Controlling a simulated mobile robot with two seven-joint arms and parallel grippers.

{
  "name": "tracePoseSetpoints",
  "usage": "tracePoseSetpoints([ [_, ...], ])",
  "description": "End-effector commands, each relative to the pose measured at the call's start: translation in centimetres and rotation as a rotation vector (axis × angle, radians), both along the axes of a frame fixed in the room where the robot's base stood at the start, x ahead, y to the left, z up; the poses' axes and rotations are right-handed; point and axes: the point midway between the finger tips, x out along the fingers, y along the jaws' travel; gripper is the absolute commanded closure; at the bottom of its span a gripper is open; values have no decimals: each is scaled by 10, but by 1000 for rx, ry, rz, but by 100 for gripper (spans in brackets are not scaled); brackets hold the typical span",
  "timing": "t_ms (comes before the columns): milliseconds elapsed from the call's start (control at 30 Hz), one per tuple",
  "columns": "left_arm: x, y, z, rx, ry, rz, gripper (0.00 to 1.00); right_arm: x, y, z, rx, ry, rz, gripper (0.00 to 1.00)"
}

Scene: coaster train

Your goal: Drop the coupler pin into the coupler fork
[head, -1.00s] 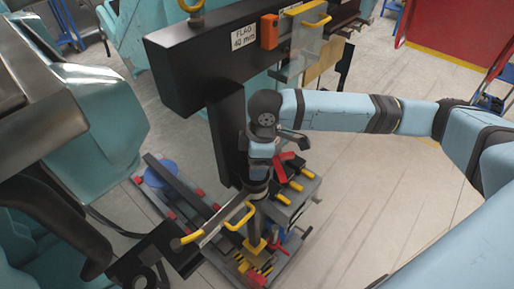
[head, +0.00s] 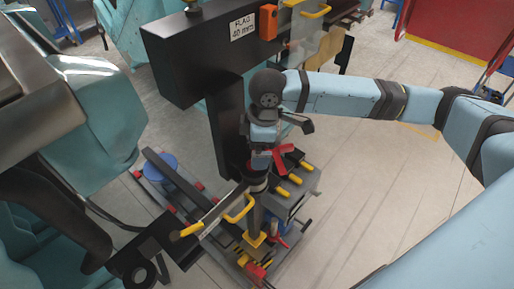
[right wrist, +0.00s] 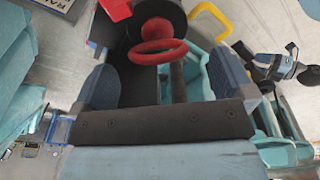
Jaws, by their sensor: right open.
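A red ring handle (right wrist: 158,42), which looks like the top of the coupler pin, shows in the right wrist view in front of a dark round part. My right gripper (right wrist: 167,78) is open, with one grey-blue finger on each side below the ring. No finger visibly closes on the ring. In the head view my right gripper (head: 260,172) points down over the tool stand, and its fingertips are hard to make out. I cannot clearly pick out the coupler fork or see the pin's shaft. My left gripper is not in view.
A black post with a beam labelled FLAG (head: 241,27) stands close to my right wrist. A stand with yellow-handled tools (head: 290,181) is below. A yellow-handled bar (head: 240,207) lies in front. Teal car bodies (head: 90,110) fill the left; the floor at right is open.

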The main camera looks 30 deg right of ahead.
Motion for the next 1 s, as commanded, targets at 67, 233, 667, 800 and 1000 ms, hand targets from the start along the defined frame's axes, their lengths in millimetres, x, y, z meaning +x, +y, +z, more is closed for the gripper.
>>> tracePoseSetpoints([
  [67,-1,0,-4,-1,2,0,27,-1,-2,18,1,-5,1,0],
  [233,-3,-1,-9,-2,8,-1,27,-5,-7,57,0,-4,0,0],
  [667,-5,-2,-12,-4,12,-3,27,-10,-14,107,-1,1,-1,0],
  [800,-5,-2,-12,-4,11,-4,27,-10,-14,108,0,1,-1,0],
  [1000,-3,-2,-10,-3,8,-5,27,-10,-14,108,-1,1,-1,0],
])
